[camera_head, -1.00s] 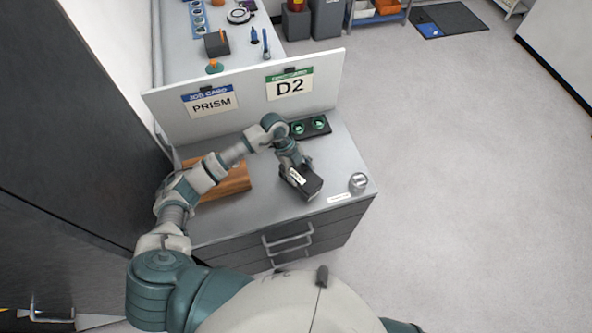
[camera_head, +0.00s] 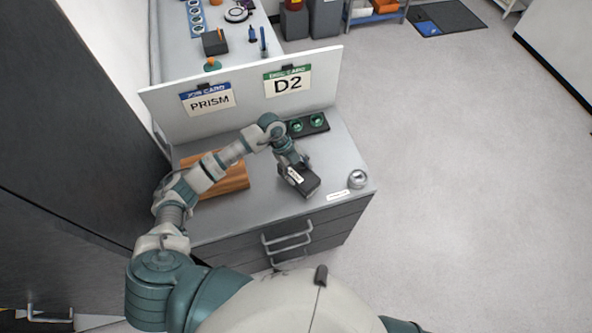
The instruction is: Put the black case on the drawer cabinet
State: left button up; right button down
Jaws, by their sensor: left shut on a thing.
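The black case (camera_head: 302,183) is a small dark box with a white label on its side. It is at the top of the drawer cabinet (camera_head: 260,213), near the front right part of the grey surface. My left gripper (camera_head: 292,168) is shut on the case from above, and its fingers are largely hidden by the wrist and the case. I cannot tell whether the case's underside touches the cabinet top. My right gripper is not in view.
A small metal jar (camera_head: 357,179) and a white label strip (camera_head: 338,195) are to the right. A panel (camera_head: 235,120) with PRISM and D2 cards stands at the back.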

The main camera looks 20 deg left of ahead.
pick_arm(q)
jog(key=shift+s+f, duration=0.3)
jog(key=shift+f, duration=0.2)
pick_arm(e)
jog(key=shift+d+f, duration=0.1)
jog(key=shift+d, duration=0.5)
pick_arm(q)
jog(key=o, duration=1.6)
jog(key=shift+a, duration=0.1)
jog(key=shift+o, duration=1.2)
jog(key=shift+w, duration=0.15)
jog(key=shift+w+a, duration=0.1)
jog(key=shift+w, duration=0.05)
jog(key=shift+a+r, duration=0.15)
jog(key=shift+r, duration=0.05)
jog(key=v, duration=1.1)
jog(key=shift+w+r, duration=0.2)
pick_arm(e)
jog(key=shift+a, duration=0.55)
pick_arm(q)
jog(key=shift+a, duration=0.1)
